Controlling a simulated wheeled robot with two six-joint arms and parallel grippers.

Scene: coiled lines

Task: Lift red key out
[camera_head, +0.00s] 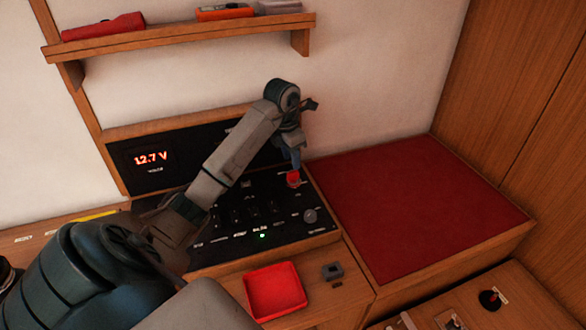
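The red key (294,180) is at the far right part of the black switch panel (322,232). It looks small, and its lower end is hard to make out. My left gripper (293,163) points down directly above it, with its tips at or just over the key's top. I cannot tell whether the fingers touch or grasp the key. My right gripper does not show.
A red tray (300,301) sits on the wooden counter in front of the panel, beside a small grey block (332,271). A red cushion (415,205) lies to the right. A lit 12.7 V display (151,158) stands behind. A shelf (180,38) hangs above.

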